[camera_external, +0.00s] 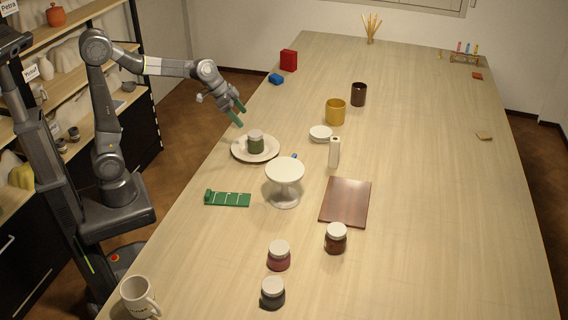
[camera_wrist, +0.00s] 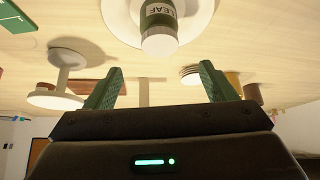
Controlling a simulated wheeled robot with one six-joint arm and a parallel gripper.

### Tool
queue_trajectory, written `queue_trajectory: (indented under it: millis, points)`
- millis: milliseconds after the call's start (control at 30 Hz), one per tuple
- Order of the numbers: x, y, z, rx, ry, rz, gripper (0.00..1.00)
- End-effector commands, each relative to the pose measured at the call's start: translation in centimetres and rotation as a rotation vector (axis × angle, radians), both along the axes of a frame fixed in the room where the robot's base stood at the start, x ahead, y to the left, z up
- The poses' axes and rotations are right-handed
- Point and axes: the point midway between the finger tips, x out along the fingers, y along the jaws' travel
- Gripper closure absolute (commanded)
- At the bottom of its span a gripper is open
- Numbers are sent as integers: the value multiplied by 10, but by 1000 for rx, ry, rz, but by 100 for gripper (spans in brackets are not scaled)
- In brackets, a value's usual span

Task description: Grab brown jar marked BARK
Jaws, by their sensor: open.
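A brown jar (camera_external: 336,240) with a white lid stands upright at the near edge of the reddish-brown board, in the right-middle of the external view; its label is too small to read. I cannot make it out in the wrist view. My gripper (camera_external: 239,114) is open and empty, above the table's left side, far from the brown jar and up beyond the white plate. In the wrist view my gripper (camera_wrist: 160,73) shows two green fingers spread apart, with nothing between them. A green jar marked LEAF (camera_wrist: 160,22) shows ahead.
The green jar (camera_external: 255,144) stands on a white plate (camera_external: 238,153). A white cake stand (camera_external: 285,172), white bottle (camera_external: 334,153) and board (camera_external: 345,203) lie between my gripper and the brown jar. Two jars, red (camera_external: 278,258) and dark grey (camera_external: 272,295), stand nearby. The table's right side is mostly clear.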

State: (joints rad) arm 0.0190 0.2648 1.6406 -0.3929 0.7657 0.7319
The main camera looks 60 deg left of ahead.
Motion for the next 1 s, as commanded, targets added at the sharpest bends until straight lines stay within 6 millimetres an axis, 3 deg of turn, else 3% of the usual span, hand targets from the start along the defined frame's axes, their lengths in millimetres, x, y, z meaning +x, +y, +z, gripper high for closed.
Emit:
queue_trajectory:
  millis: [167, 233, 500, 633, 767, 900, 1000]
  points:
    - [0, 0, 0, 0, 0, 0, 22]
    - [0, 0, 0, 0, 0, 0, 16]
    - [1, -1, 0, 0, 0, -1, 16]
    - [13, -22, 5, 0, 5, -24, 16]
    - [38, -78, 12, 4, 15, -73, 16]
    - [60, -166, 17, 8, 24, -131, 16]
    - [66, -232, 17, 12, 25, -164, 16]
